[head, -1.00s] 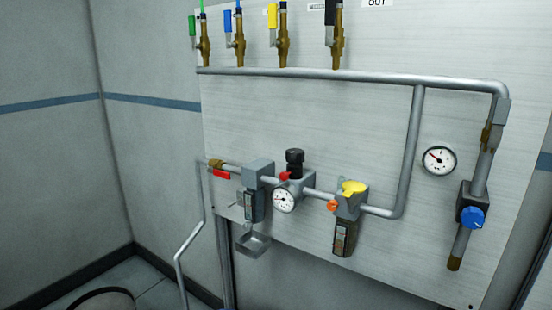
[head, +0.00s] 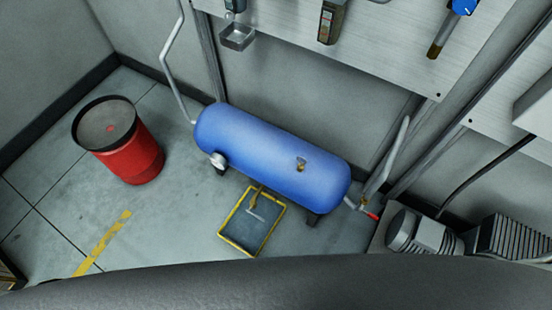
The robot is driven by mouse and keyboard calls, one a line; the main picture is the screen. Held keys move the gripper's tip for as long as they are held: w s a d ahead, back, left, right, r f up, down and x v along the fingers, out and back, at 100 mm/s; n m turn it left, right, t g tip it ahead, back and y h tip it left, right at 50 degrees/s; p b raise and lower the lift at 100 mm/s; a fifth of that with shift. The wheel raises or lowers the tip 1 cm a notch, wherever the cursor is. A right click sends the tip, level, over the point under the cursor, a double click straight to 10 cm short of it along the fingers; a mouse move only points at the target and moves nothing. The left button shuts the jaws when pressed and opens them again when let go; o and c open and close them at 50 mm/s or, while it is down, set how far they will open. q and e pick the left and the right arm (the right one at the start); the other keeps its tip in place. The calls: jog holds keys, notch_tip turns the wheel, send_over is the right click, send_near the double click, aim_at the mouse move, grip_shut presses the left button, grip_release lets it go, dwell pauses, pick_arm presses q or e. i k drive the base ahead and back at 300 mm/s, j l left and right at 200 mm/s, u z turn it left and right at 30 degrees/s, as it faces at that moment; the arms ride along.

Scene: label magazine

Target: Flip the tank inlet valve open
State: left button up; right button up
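The blue tank (head: 262,150) lies on its side on the floor below the wall panel. At its right end a pipe fitting carries a small valve with a red lever (head: 372,216). The lever points to the right and slightly down, toward the grey machine; its exact angle to the pipe is too small to tell. A round gauge (head: 217,159) sits at the tank's left end and a small brass fitting (head: 301,164) on its upper side. Neither of my grippers is in view.
A red drum (head: 135,157) with a dark rim stands at the left. A yellow-edged tray (head: 234,232) lies in front of the tank. A grey motor-like machine (head: 424,232) stands right of the red lever. Floor is clear between drum and tray.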

aim_at(371, 216)
jog(key=z, duration=1.5)
jog(key=k, duration=0.15)
jog(key=j, duration=0.05)
